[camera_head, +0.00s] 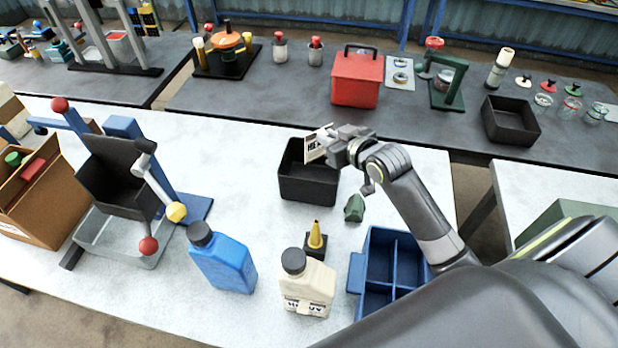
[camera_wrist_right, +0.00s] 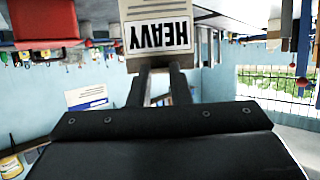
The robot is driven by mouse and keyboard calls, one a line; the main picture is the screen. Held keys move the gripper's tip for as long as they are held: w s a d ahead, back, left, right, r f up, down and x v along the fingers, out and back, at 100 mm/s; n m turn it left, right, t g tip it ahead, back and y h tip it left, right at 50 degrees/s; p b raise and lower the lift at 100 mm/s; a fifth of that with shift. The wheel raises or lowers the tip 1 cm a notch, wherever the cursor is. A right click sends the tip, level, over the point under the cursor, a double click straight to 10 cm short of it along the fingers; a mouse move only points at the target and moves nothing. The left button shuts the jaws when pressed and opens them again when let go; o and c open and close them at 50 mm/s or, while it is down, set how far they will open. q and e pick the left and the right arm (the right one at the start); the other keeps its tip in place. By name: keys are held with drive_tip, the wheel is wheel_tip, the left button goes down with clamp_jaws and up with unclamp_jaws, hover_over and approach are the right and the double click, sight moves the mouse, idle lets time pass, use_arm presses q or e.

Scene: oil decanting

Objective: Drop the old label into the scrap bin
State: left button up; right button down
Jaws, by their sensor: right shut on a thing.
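The old label (camera_head: 315,146) is a pale card with dark print. In the right wrist view the label (camera_wrist_right: 158,35) reads "HEAVY" upside down. My right gripper (camera_head: 335,143) is shut on the label and holds it above the far side of a black open bin (camera_head: 308,188), likely the scrap bin, on the white table. In the right wrist view the gripper's fingers (camera_wrist_right: 160,82) meet the label's edge. The label partly overlaps the bin's back rim in the head view. The bin's inside looks dark, and its floor is partly hidden. My left gripper is not in view.
A blue bottle (camera_head: 222,262), a cream bottle (camera_head: 307,285) and a small yellow funnel (camera_head: 315,238) stand in front of the bin. A green piece (camera_head: 354,208) lies right of it, near a blue divided tray (camera_head: 385,285). A tilting stand (camera_head: 120,180) is at left.

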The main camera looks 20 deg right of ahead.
drive_tip(key=c, duration=1.3)
unclamp_jaws()
drive_tip(key=shift+o, duration=0.2)
drive_tip(key=v, duration=1.7)
drive_tip(key=shift+s+r, duration=0.15)
drive_tip(key=shift+s, duration=0.05)
drive_tip(key=shift+a, duration=0.1)
